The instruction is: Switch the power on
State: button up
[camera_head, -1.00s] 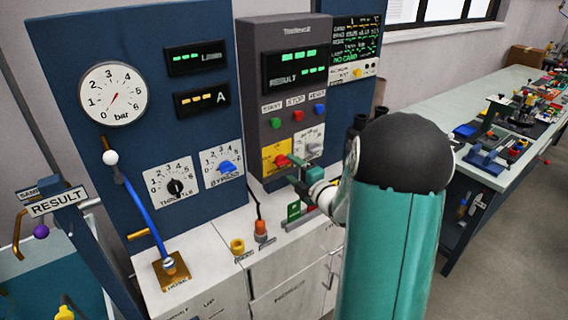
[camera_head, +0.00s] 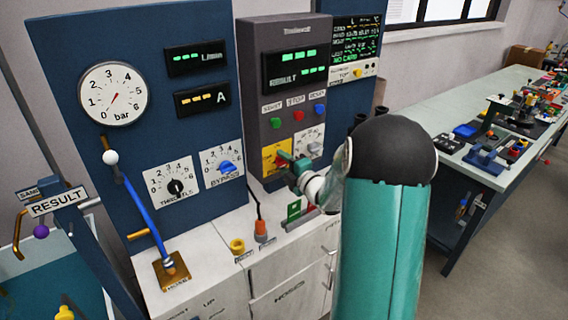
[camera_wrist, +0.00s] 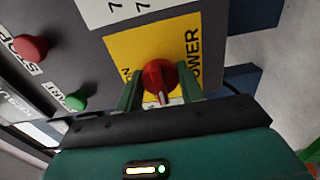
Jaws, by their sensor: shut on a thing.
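The power switch is a red rotary knob (camera_wrist: 159,78) on a yellow plate (camera_wrist: 122,48) lettered POWER and ON, seen close in the wrist view. In the head view the yellow plate (camera_head: 269,153) sits low on the grey control cabinet (camera_head: 262,110), and the knob is partly covered by my gripper. My gripper (camera_wrist: 160,90) has a green finger on each side of the red knob and is shut on it. In the head view my gripper (camera_head: 287,160) reaches the plate from the right. The cabinet's displays are lit green.
Green, red and blue buttons (camera_head: 298,116) sit above the plate, with a grey selector (camera_head: 314,147) to its right. A bench top (camera_head: 285,235) with an orange plug (camera_head: 261,232) and a green card (camera_head: 294,210) lies below. A bypass dial (camera_head: 226,167) is on the left.

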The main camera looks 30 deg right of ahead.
jog(key=shift+m, duration=0.4)
jog(key=m, duration=0.3)
jog(key=shift+m, duration=0.4)
jog(key=m, duration=0.4)
jog(key=shift+m, duration=0.3)
jog(key=m, duration=0.8)
jog(key=shift+m, duration=0.3)
jog(key=o, duration=1)
jog(key=shift+s, duration=0.1)
jog(key=s, duration=1.3)
jog(key=shift+s+d, duration=0.3)
jog(key=shift+d, duration=0.1)
